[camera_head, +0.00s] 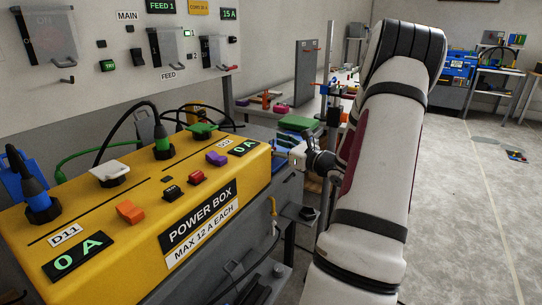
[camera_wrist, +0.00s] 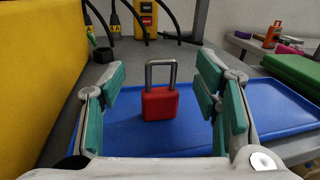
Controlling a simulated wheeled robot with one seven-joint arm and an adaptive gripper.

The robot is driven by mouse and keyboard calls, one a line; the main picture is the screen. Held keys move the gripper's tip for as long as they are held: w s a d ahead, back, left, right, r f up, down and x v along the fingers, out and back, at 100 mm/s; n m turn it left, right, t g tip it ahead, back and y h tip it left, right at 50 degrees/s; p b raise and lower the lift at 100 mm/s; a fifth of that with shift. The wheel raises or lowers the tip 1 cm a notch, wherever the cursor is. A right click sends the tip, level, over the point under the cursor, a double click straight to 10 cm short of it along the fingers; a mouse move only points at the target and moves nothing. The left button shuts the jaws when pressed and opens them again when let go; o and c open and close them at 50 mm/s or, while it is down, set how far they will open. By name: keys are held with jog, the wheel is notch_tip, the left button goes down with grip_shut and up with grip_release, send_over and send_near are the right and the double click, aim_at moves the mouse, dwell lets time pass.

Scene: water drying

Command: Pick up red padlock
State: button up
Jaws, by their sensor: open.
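The red padlock (camera_wrist: 160,104) stands upright on a blue tray (camera_wrist: 265,112) in the wrist view, its grey metal shackle pointing up. My gripper (camera_wrist: 160,95) is open, with its green-padded fingers on the left and right of the padlock and apart from it in the picture. Nothing is held. In the head view my gripper (camera_head: 290,153) shows small at the end of my arm, beside the right end of the yellow power box. I cannot make out the padlock in the head view.
The yellow power box (camera_head: 115,250) with plugs and cables stands close on the left; its yellow side (camera_wrist: 35,60) also fills the wrist view's left. Green flat items (camera_wrist: 292,71) lie right of the tray. A back table (camera_head: 250,104) holds small objects. The floor at right is mostly clear.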

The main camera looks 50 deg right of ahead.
jog(key=shift+w+d, duration=0.15)
jog(key=shift+w, duration=0.85)
grip_shut()
jog(key=shift+r, duration=0.45)
jog(key=r, duration=0.1)
jog(key=r+p, duration=0.1)
jog(key=r, duration=0.1)
jog(key=shift+s+p, duration=0.25)
jog(key=shift+p, duration=0.05)
jog(key=s+a+r+p, duration=0.1)
jog(key=s+a, duration=0.4)
jog(key=s, duration=0.9)
jog(key=shift+s+a+p, duration=0.3)
jog(key=shift+a+p, duration=0.1)
jog(key=shift+p, duration=0.45)
